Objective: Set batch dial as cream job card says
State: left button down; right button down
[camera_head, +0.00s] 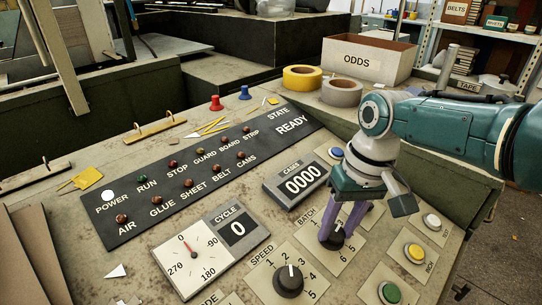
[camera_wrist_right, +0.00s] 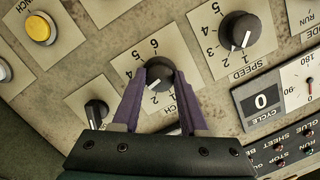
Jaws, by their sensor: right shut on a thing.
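The black batch dial (camera_head: 333,241) sits on its cream plate on the sloping panel, with numbers 1 to 6 around it. It also shows in the wrist view (camera_wrist_right: 159,71). My right gripper (camera_head: 338,232) reaches down over it, its purple fingers on either side of the knob and shut on it. I cannot make out a cream job card in either view. My left gripper is not in view.
The speed dial (camera_head: 288,281) is close to the batch dial. Yellow (camera_head: 414,252) and green (camera_head: 390,292) buttons lie to the right. Tape rolls and an ODDS box (camera_head: 368,60) stand behind.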

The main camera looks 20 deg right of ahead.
aim_at(344, 232)
jog(key=shift+c, duration=2.2)
grip_release()
notch_tip(344, 232, up, 10)
jog(key=d+p, duration=0.1)
jog(key=p, duration=0.4)
jog(key=shift+s+d, duration=0.15)
jog(key=shift+s, duration=0.15)
jog(key=shift+f, duration=0.1)
